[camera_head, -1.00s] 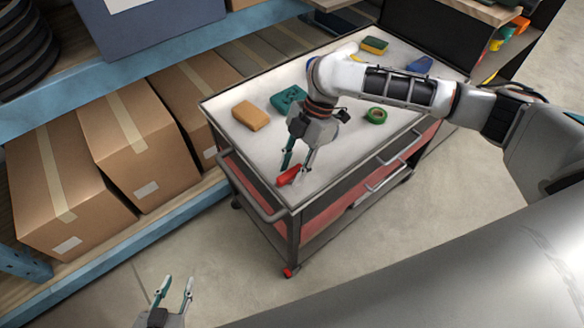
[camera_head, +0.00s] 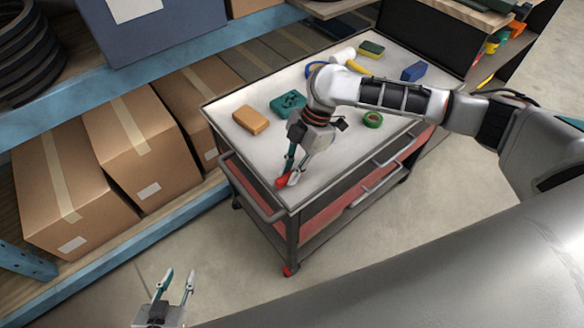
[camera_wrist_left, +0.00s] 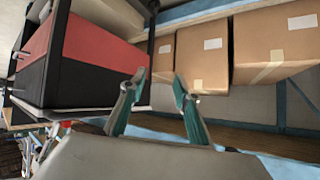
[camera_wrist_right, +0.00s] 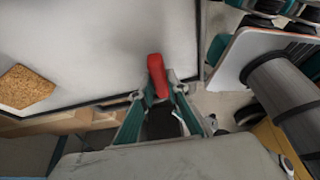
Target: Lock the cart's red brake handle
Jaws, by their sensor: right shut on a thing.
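The red brake handle (camera_head: 282,183) is at the near corner of the cart's grey top (camera_head: 245,168). My right gripper (camera_head: 288,180) reaches down over that corner and is shut on the handle. In the right wrist view the handle (camera_wrist_right: 157,75) sticks out from between the right gripper's fingers (camera_wrist_right: 160,102), over the cart's edge. The fingers hide part of it. My left gripper (camera_head: 177,282) is open and empty, low and in front of the cart, apart from it. In the left wrist view its fingers (camera_wrist_left: 157,92) are spread.
Shelves with cardboard boxes (camera_head: 130,145) stand at the left. The floor (camera_head: 225,255) before the cart is clear.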

